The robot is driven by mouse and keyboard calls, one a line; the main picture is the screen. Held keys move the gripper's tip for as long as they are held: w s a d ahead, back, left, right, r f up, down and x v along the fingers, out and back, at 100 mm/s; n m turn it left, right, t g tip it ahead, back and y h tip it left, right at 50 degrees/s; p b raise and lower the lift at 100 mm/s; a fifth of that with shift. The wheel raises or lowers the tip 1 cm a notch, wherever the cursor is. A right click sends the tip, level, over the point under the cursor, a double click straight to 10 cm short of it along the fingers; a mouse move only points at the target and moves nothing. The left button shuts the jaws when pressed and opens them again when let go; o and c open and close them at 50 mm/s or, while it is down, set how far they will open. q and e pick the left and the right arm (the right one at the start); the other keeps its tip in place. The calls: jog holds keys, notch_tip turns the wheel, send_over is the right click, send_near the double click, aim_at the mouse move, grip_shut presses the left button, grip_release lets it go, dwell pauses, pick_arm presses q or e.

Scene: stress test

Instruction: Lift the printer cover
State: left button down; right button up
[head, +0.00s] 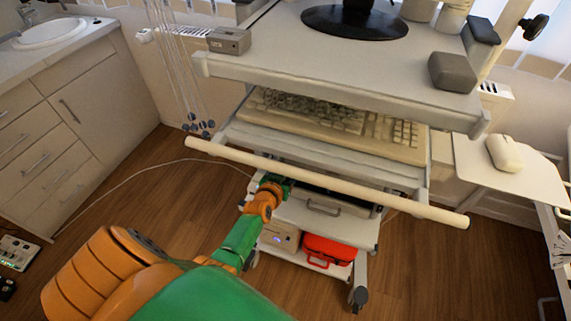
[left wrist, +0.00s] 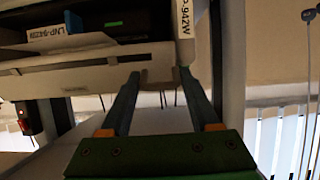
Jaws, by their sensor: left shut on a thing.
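The printer (head: 340,190) sits on a shelf below the keyboard tray of the cart, mostly hidden by the tray and the white front bar in the head view. In the left wrist view the beige printer cover (left wrist: 85,75) fills the upper left, with a dark panel and a label above it. My left gripper (head: 283,181) reaches under the bar to the printer's left front. In the left wrist view its fingers (left wrist: 162,75) are shut on the cover's edge, with a beige part between the tips. The contact is hidden in the head view. My right gripper is out of view.
The white bar (head: 320,182) runs across above my left forearm. A keyboard (head: 330,115) lies on the tray over the printer. A red case (head: 328,250) sits on the lower shelf. A side shelf with a mouse (head: 504,153) is at right. Open floor lies left.

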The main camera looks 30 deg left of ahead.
pick_arm(q)
jog(key=r, duration=0.1)
jog(key=w+r+p, duration=0.1)
jog(key=r, duration=0.1)
jog(key=w+r+p, duration=0.1)
jog(key=shift+w+a+r, duration=0.15)
jog(key=shift+a+r, duration=0.05)
jog(key=shift+r, duration=0.2)
jog(key=shift+w+a+r+p, duration=0.2)
jog(key=shift+w+r+p, duration=0.3)
jog(key=shift+w+r, duration=0.3)
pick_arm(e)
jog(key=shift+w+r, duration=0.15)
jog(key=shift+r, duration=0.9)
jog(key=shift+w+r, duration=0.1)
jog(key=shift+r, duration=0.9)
pick_arm(q)
jog(key=shift+c, duration=1.7)
grip_release()
jog(key=shift+d+f, duration=0.1)
jog(key=shift+d, duration=0.05)
